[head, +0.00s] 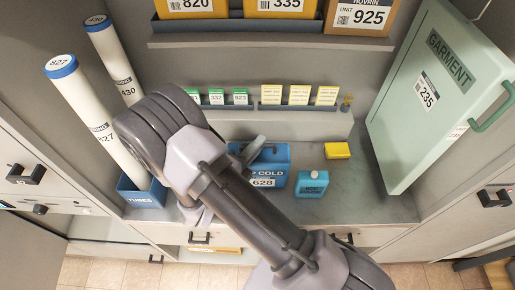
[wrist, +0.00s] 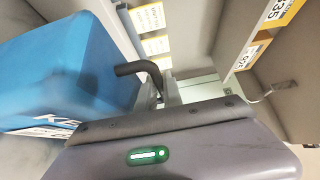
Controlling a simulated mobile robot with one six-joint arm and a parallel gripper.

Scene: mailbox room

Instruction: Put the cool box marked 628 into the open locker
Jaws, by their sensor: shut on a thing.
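The blue cool box marked 628 (head: 270,165) stands on the grey counter in the head view, partly behind my arm. In the wrist view the cool box (wrist: 65,75) fills the left side, tilted in the picture, with part of its white label showing. My gripper (wrist: 158,88) is shut on the box's dark handle (wrist: 132,68). In the head view my gripper is mostly hidden by my arm. I cannot make out which compartment is the open locker.
A blue tube bin (head: 140,193) with tall white tubes stands left. A green garment case (head: 425,100) leans at right. Shelves (head: 270,42) with yellow boxes hang above.

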